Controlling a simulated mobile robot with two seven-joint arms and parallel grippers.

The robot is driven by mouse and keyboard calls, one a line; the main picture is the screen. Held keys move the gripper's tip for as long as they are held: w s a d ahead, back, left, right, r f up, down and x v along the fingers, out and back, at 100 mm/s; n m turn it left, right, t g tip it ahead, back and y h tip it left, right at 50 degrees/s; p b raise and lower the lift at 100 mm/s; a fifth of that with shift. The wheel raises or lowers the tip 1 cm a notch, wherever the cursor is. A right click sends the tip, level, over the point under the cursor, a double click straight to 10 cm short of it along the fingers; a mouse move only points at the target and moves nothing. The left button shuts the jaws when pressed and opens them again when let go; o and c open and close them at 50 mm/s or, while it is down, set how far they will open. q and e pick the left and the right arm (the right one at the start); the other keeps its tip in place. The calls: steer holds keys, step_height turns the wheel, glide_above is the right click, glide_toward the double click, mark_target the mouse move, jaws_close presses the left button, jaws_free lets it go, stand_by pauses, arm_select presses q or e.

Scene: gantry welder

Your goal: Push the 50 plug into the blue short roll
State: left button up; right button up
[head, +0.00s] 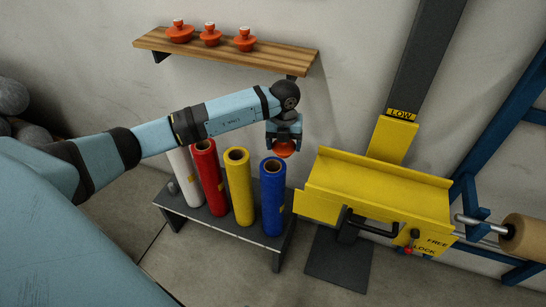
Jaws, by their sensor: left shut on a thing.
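My left gripper (284,143) points down and is shut on an orange-red plug (284,150), which I take as the 50 plug; no number on it can be read. The blue short roll (273,200) stands upright at the right end of a low dark bench, and its brown core opening shows at the top. The held plug appears just above and slightly right of the roll's top, outside the opening in the picture. The gap between them cannot be judged exactly. My right gripper is not in view.
Yellow (239,190), red (208,178) and white (184,175) rolls stand left of the blue one on the bench (222,224). A yellow machine (375,185) is close on the right. A wooden shelf (280,58) above holds three orange plugs (210,36).

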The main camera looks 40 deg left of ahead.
mark_target(273, 161)
arm_select(q)
steer(key=a+f+n, duration=0.1)
steer(key=n, duration=0.2)
steer(key=a+f+n+b, duration=0.1)
steer(key=f+n, duration=0.1)
steer(key=n, duration=0.1)
steer(key=f+n, duration=0.2)
steer(key=n, duration=0.1)
steer(key=shift+s+a+n, duration=0.3)
steer(key=shift+a+n, duration=0.1)
steer(key=shift+a+f+n+b, duration=0.15)
steer(key=shift+n+b, duration=0.05)
steer(key=shift+n, duration=0.35)
steer(key=shift+a+f+n+b, duration=0.15)
steer(key=shift+n, duration=0.4)
steer(key=shift+f, duration=0.25)
steer(key=shift+f+b, duration=0.9)
steer(key=shift+f, duration=0.75)
steer(key=shift+s+d+f, duration=0.1)
steer(key=shift+s+f, duration=0.2)
steer(key=shift+f, duration=0.15)
steer(key=shift+r, duration=0.15)
